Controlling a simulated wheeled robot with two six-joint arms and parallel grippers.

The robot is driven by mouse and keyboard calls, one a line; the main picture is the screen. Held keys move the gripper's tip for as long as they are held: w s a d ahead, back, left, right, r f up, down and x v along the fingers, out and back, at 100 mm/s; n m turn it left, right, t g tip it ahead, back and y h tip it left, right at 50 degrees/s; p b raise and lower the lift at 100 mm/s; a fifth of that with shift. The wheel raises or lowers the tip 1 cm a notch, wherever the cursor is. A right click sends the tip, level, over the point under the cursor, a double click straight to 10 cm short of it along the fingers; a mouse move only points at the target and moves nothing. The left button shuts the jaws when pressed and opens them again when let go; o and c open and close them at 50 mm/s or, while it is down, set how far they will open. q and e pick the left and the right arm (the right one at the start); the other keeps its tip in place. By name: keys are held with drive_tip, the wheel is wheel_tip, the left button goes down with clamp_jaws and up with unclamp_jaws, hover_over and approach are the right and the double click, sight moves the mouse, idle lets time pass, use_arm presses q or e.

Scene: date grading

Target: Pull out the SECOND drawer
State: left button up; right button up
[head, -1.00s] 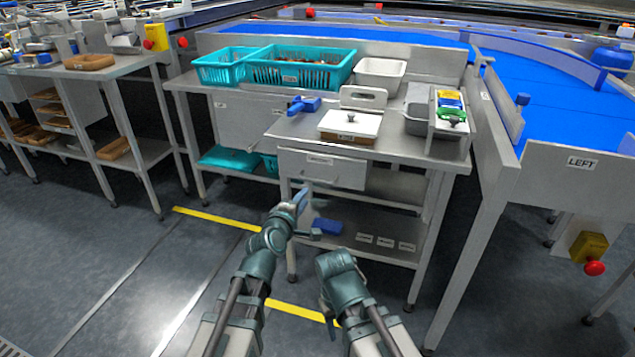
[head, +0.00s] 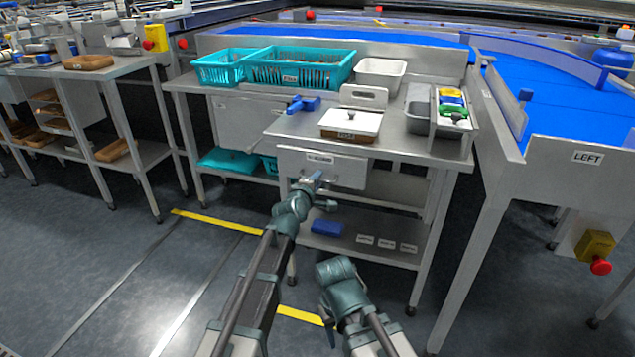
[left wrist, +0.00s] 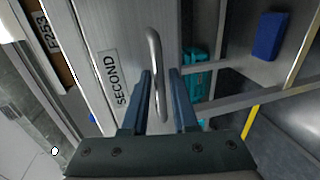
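The drawer labelled SECOND (head: 345,173) is shut under the right-hand steel table, and its front also shows in the left wrist view (left wrist: 102,30). Its label (left wrist: 112,77) is readable there. The upright bar handle (left wrist: 153,45) stands between my left gripper's two blue fingers. My left gripper (left wrist: 160,75) is open around the handle, with a gap visible to the fingers. In the head view my left gripper (head: 315,180) is in front of the drawer and hides its handle. My right gripper (head: 328,312) hangs low in front of the table, its fingers unclear.
The table top (head: 400,145) holds a lidded box (head: 350,123) and a grey bin (head: 418,118). A blue object (head: 327,227) lies on the lower shelf (head: 345,245). The floor left of my arms is clear.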

use_arm(q)
clamp_jaws()
idle(1.5)
